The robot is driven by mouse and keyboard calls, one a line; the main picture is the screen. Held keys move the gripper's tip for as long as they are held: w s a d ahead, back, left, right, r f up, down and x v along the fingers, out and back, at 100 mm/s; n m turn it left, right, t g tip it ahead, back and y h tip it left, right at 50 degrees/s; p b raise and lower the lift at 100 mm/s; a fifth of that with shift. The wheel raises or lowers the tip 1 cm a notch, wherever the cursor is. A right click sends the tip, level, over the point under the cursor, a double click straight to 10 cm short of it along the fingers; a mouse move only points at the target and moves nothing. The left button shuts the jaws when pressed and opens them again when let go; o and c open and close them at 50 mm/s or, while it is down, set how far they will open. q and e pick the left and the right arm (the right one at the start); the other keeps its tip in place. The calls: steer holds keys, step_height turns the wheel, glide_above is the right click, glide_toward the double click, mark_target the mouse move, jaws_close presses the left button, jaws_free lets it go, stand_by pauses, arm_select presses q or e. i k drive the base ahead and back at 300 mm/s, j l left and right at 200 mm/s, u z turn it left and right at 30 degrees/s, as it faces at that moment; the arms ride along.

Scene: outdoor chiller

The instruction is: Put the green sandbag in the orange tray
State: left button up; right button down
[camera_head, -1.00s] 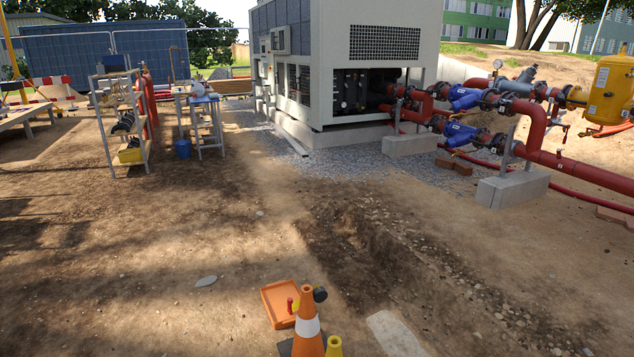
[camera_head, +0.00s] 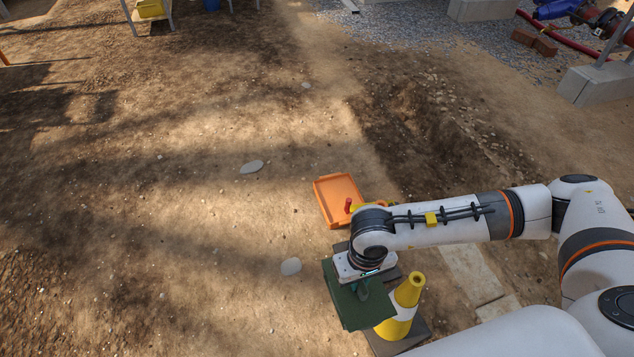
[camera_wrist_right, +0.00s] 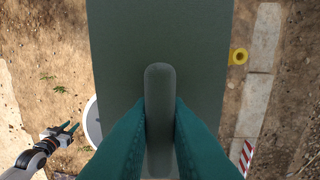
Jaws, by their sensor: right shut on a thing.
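The green sandbag (camera_head: 345,307) hangs from my right gripper (camera_head: 363,285) at the lower middle of the head view. In the right wrist view the teal fingers of that gripper (camera_wrist_right: 159,125) are shut on the raised handle of the sandbag (camera_wrist_right: 160,35). The orange tray (camera_head: 330,212) lies on the ground beyond the gripper, up and slightly left of it in the head view, apart from the bag. My forearm covers its lower right part. My left gripper (camera_wrist_right: 68,130) shows small in the right wrist view, empty, fingers apart.
A red item (camera_head: 347,205) and a yellow item (camera_head: 358,207) show at the tray's right side. A yellow cone with a white band (camera_head: 398,318) stands right beside the sandbag. Bare dirt left of the tray is open.

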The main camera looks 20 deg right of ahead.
mark_target(339, 196)
steer(key=i+z, duration=0.1)
steer(key=i, duration=0.6)
steer(key=i+j+z, duration=0.1)
steer(key=i, duration=0.55)
steer(key=i+j+z, duration=0.15)
steer(key=i+z, duration=0.3)
steer(key=i+j+z, duration=0.8)
steer(key=z, duration=0.15)
steer(key=i+j+z, duration=0.25)
steer(key=j+z, duration=0.2)
steer(key=i+j+z, duration=0.15)
steer(key=j+z, duration=0.3)
steer(key=j, duration=0.3)
